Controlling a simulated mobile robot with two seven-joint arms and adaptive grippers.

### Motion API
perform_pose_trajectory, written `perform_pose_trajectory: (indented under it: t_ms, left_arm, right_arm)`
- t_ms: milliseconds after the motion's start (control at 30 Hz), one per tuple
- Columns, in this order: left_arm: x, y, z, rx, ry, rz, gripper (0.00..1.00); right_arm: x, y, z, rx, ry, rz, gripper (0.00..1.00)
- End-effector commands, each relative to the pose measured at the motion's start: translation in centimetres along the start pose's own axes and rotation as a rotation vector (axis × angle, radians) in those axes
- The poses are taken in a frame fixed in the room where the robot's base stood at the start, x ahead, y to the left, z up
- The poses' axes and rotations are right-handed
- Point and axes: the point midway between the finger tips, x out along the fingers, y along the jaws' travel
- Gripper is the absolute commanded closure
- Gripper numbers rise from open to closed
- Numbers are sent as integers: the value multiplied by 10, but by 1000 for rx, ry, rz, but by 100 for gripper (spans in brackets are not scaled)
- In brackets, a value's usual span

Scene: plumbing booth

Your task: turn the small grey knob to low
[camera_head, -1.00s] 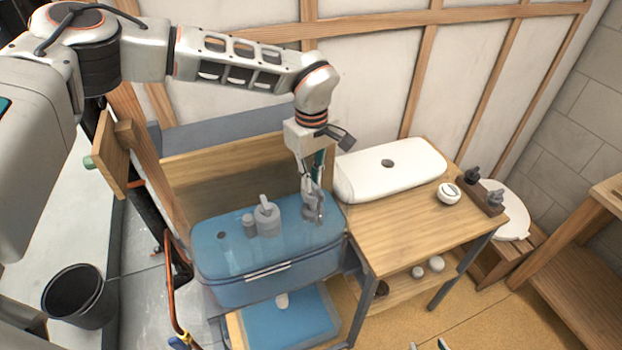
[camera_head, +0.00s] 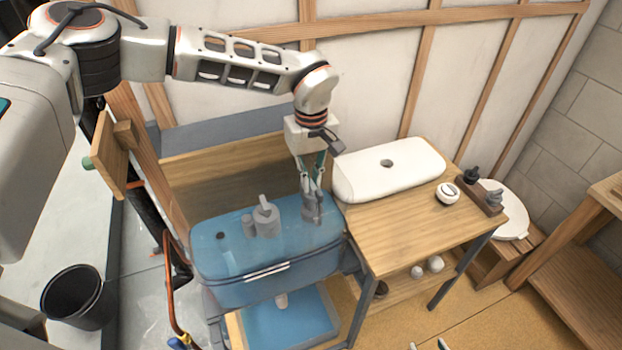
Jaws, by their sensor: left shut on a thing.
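A blue translucent box (camera_head: 225,285) stands at the left end of the bench. On its top are a grey knob with an upright stem (camera_head: 266,220), a smaller dark grey knob beside it, and a small grey knob (camera_head: 313,212) near the right end. My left gripper (camera_head: 312,194) points down from above and is shut on that right-hand small grey knob, with its fingers partly covering it. The knob's setting marks are too small to read. Only the fingertips of my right gripper (camera_head: 428,345) show at the bottom edge, apart and empty.
A white rounded tank lid (camera_head: 375,172) lies right of the gripper on the wooden bench (camera_head: 400,235). A white round knob (camera_head: 448,193) and a dark block with fittings (camera_head: 488,196) stand further right. A black bucket (camera_head: 75,300) is on the floor at left.

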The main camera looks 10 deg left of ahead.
Motion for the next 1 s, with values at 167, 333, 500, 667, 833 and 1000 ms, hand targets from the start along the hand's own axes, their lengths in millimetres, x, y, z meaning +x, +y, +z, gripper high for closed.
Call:
perform_pose_trajectory:
  t_ms: [167, 333, 500, 667, 833, 1000]
  left_arm:
    - [6, -3, 5, 5, -11, -11, 74]
    - [5, -2, 5, 4, -9, -10, 74]
    - [4, -2, 3, 2, -7, -8, 74]
    - [1, -2, 2, 1, -5, -6, 74]
    - [-20, 0, 1, 2, -1, -1, 74]
    - [-55, 0, 1, 1, -1, -1, 74]
  right_arm:
    - [0, -2, 0, 5, 1, 0, 60]
    - [1, -3, -1, 9, 1, 0, 60]
    - [1, -3, -1, 10, 2, 0, 60]
    - [0, 0, 1, 3, -3, 1, 60]
    - [0, 0, 0, 3, -1, 1, 60]
    - [0, 0, 0, 4, 0, 1, 60]
